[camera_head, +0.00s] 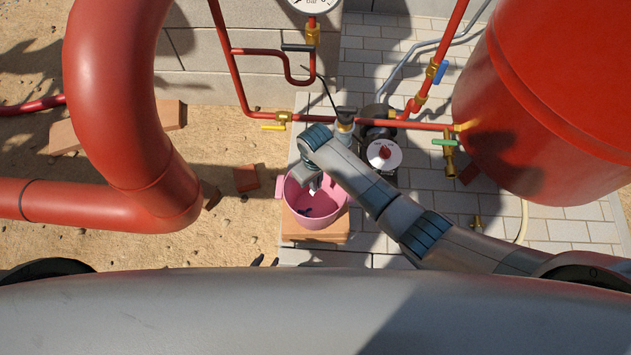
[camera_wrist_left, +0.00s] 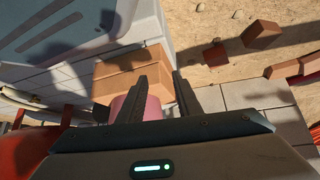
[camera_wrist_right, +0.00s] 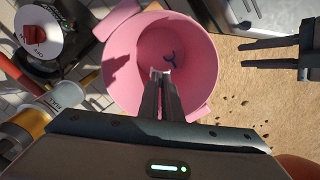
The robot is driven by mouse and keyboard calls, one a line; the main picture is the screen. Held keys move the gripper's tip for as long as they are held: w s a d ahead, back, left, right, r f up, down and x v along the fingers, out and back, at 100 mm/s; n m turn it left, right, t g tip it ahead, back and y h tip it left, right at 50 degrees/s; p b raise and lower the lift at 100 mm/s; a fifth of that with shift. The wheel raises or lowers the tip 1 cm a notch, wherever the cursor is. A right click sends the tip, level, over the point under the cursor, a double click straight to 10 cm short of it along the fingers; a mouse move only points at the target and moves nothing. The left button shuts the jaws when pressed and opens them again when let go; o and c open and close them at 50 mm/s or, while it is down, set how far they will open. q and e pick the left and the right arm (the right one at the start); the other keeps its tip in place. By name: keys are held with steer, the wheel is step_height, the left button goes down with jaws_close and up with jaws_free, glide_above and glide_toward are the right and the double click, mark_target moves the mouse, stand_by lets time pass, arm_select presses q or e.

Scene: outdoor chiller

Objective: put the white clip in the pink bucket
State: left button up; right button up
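The pink bucket (camera_head: 334,213) stands upright on a block. It fills the middle of the right wrist view (camera_wrist_right: 197,75). My right gripper (camera_head: 313,188) is over the bucket's opening, pointing down into it. Its fingers (camera_wrist_right: 160,78) are nearly together, with a small white piece, seemingly the white clip (camera_wrist_right: 158,71), between their tips. Most of the clip is hidden by the fingers. My left gripper (camera_head: 266,261) is open and empty at the lower edge of the head view, apart from the bucket. Its spread fingers show in the left wrist view (camera_wrist_left: 160,78).
A small dark blue object (camera_wrist_right: 172,57) lies inside the bucket. The bucket's block (camera_head: 340,237) is orange-brown. A white-topped device with a red knob (camera_head: 384,153) and red pipes are close on the right and behind. A large red pipe (camera_head: 115,95) stands left; sand lies between.

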steer(key=o, duration=0.4)
arm_select(q)
steer(key=shift+w+a+r, duration=0.1)
steer(key=shift+w+a, duration=0.25)
steer(key=shift+w, duration=0.3)
steer(key=shift+d, duration=0.15)
